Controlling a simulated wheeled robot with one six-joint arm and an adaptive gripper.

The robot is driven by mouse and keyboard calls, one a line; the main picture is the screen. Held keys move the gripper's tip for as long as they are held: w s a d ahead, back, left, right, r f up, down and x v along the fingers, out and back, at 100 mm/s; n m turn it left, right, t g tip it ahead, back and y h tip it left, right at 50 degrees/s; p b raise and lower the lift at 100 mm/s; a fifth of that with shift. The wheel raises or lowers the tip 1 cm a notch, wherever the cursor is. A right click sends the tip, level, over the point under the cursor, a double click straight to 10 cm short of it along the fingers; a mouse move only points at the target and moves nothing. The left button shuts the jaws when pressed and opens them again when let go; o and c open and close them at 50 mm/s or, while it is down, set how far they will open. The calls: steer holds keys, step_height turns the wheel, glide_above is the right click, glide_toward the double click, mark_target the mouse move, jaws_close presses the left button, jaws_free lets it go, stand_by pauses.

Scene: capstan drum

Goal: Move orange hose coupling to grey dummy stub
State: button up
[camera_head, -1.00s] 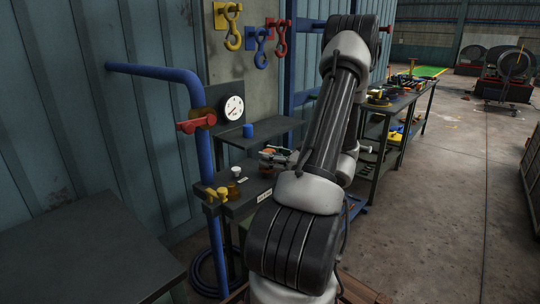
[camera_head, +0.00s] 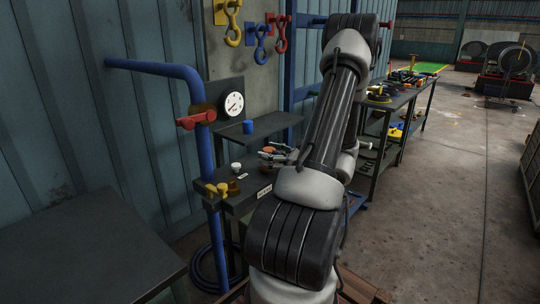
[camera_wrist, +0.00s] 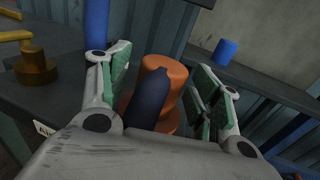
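The orange hose coupling (camera_wrist: 165,72) stands between my gripper's fingers in the wrist view, with a dark rounded piece (camera_wrist: 150,98) in front of it. My gripper (camera_wrist: 165,88) is open around the coupling, its green-padded fingers on either side with gaps showing. In the head view my gripper (camera_head: 281,154) is over the dark bench, and a small part of the orange coupling (camera_head: 269,149) shows beside it. The coupling's lower end is partly hidden by my gripper. I cannot make out a grey dummy stub for certain in either view.
A brass valve (camera_head: 233,188) and a white knob (camera_head: 235,167) are left on the bench. A blue cap (camera_head: 249,127) sits on the raised shelf, near a gauge (camera_head: 233,104). A blue pipe (camera_head: 203,150) rises at the bench's left. Open floor lies right.

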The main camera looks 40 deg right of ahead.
steer(key=v, duration=1.2)
steer(key=s+a+f+n+g+y, duration=0.3)
steer(key=s+a+n+g, duration=0.6)
steer(key=a+n+g, duration=0.3)
steer(key=w+a+r+n+h, duration=0.2)
steer(key=a+r+n+h, duration=0.2)
steer(key=a+r+n, duration=0.3)
steer(key=w+a+r+n+h, duration=0.2)
steer(key=a+r+n+h, duration=0.2)
steer(key=a+r+n, duration=0.4)
step_height(320, 180, up, 4)
steer(key=n, duration=0.5)
steer(key=shift+w+f+g+h, duration=0.2)
steer(key=shift+w+g+h, duration=0.1)
steer(key=shift+h, duration=0.1)
